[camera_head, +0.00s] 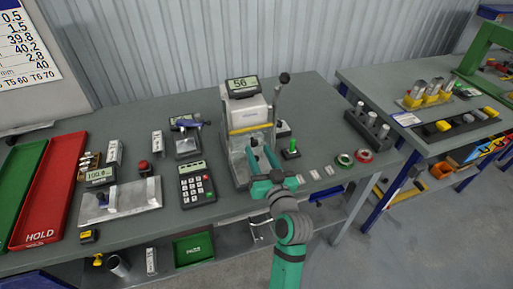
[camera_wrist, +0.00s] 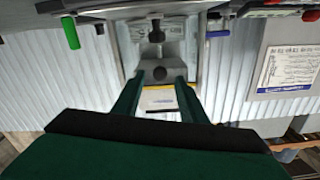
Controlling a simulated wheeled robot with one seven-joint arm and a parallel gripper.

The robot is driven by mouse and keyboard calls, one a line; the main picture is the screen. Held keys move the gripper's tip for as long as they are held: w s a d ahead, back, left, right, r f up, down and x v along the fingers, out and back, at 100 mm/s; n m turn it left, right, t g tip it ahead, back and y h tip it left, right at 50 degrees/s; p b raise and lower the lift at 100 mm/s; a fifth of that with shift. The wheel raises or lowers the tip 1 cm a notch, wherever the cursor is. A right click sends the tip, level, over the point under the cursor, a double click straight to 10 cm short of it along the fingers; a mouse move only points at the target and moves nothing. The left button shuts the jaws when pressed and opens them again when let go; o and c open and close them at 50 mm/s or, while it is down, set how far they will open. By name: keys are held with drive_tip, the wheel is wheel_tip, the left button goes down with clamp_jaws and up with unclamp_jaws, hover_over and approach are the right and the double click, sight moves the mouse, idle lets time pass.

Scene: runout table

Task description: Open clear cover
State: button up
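A grey bench machine (camera_head: 246,112) with a small display reading about 56 stands in the middle of the table. It has a yellow strip across its front and a tall lever with a black knob (camera_head: 284,78) on its right. The clear cover is hard to make out; I cannot tell its edges or whether it is open. My gripper (camera_head: 262,150) is at the machine's front, with its green fingers pointing into it. Contact is not clear.
A calculator-like keypad (camera_head: 196,184) and a metal plate fixture (camera_head: 119,200) lie to the left, with red (camera_head: 50,188) and green trays beyond. A green-topped post (camera_head: 291,150) and green and red rings (camera_head: 354,157) are close on the right.

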sight(253, 145)
drive_tip(key=shift+x, duration=1.45)
